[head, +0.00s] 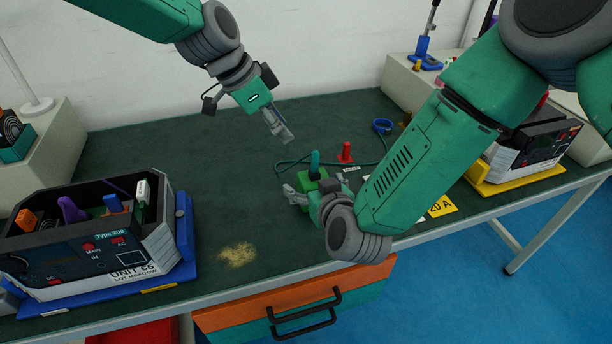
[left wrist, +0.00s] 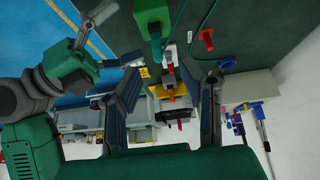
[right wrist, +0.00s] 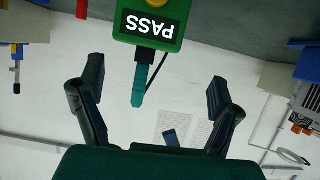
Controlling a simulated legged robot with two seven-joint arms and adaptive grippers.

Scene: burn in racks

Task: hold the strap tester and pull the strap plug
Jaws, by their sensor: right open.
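The strap tester (head: 311,183) is a green box near the middle of the bench. The right wrist view shows its dark PASS display (right wrist: 153,24). The teal strap plug (head: 315,162) sticks out of the tester; it also shows in the right wrist view (right wrist: 140,82). My right gripper (right wrist: 155,88) is open, with the tester just beyond its fingertips and the plug between the fingers in that view; contact is not visible. My left gripper (head: 279,127) is open and empty above the bench, behind and left of the tester. The left wrist view also shows the tester (left wrist: 152,16).
A green cord (head: 362,164) loops from near the tester to a blue wrist strap (head: 383,126). A red peg (head: 345,153) stands close by. A power unit sits in a blue tray (head: 186,232) at left, another in a yellow tray (head: 512,183) at right. The back-left bench is clear.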

